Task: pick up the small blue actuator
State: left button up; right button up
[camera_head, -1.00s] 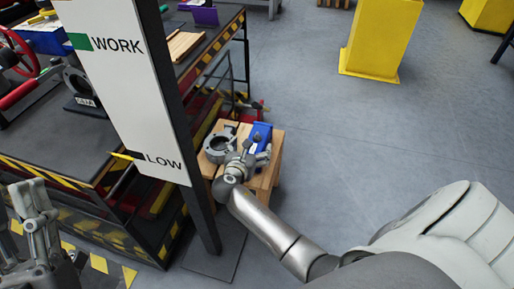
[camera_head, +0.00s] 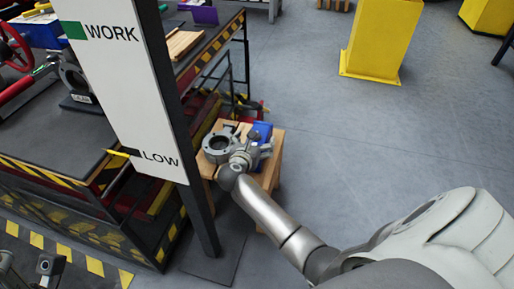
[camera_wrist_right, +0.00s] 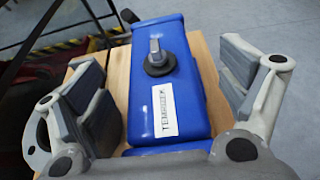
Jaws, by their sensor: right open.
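In the right wrist view the blue actuator (camera_wrist_right: 150,75) fills the middle, with a white label and a dark knob with a grey tab on top. My right gripper (camera_head: 254,150) is open, with one finger on each side of the actuator; a gap shows on the right, and I cannot tell whether the left finger touches. It partly hides the actuator in the head view. Part of my left gripper (camera_head: 46,265) shows at the lower left; its jaws are unclear.
A dark post with a white WORK/LOW sign (camera_head: 125,90) stands left of the stand. A workbench with striped edges (camera_head: 60,172) is behind it. A yellow pedestal (camera_head: 380,40) stands at the back right. The floor right of the stand is clear.

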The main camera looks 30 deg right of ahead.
jog(key=shift+w+d+f, duration=0.3)
jog(key=shift+w+d, duration=0.05)
jog(key=shift+r, duration=0.1)
jog(key=c, duration=0.8)
jog(key=shift+s, duration=0.1)
jog(key=c, duration=1.2)
jog(key=shift+r, duration=0.1)
grip_shut()
